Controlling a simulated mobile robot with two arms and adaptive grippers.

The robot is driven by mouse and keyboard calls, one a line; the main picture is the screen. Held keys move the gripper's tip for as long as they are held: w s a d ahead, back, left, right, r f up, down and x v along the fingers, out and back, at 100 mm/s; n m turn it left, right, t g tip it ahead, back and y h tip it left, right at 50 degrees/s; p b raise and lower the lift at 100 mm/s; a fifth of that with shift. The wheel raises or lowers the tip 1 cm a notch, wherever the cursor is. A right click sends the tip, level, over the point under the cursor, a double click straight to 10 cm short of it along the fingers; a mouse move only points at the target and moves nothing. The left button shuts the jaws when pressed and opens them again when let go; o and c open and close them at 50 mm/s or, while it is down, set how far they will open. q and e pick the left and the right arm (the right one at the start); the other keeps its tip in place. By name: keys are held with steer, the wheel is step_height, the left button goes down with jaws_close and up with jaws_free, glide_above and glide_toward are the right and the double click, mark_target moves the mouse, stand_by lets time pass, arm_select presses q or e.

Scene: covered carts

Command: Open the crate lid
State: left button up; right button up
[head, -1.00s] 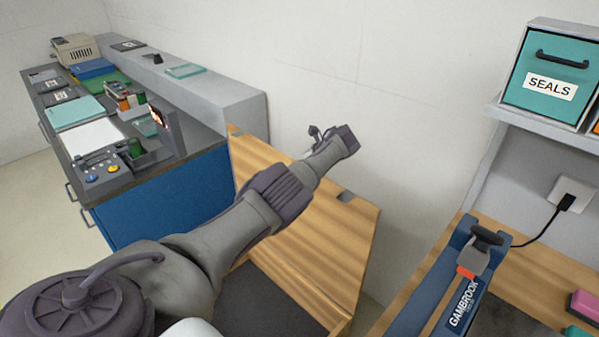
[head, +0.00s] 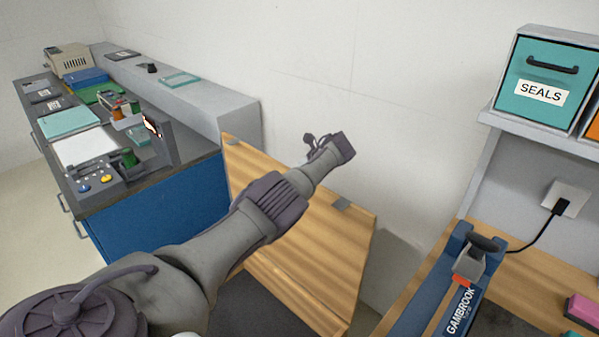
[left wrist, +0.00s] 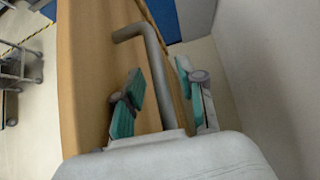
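The crate's wooden lid (head: 318,262) stands raised as a sloping panel in the middle of the head view, partly hidden behind my left arm. The dark crate interior (head: 262,312) shows below it at the bottom edge. In the left wrist view a wooden panel (left wrist: 82,85) runs down the left side. A grey bent bar (left wrist: 130,33), apparently a handle, turns toward that wood. My left gripper (left wrist: 158,74) has its teal fingers spread on either side of the bar, with visible gaps. Its fingers cannot be made out clearly in the head view. My right gripper is not in view.
A blue cabinet (head: 160,210) with a cluttered top stands at the left. A white wall (head: 340,70) is close behind the lid. At the right, a bench holds a blue Gambrook device (head: 430,295), below a shelf with a teal SEALS box (head: 550,72).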

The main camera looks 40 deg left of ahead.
arm_select(q)
steer(key=v, duration=1.2)
steer(key=shift+f, duration=0.1)
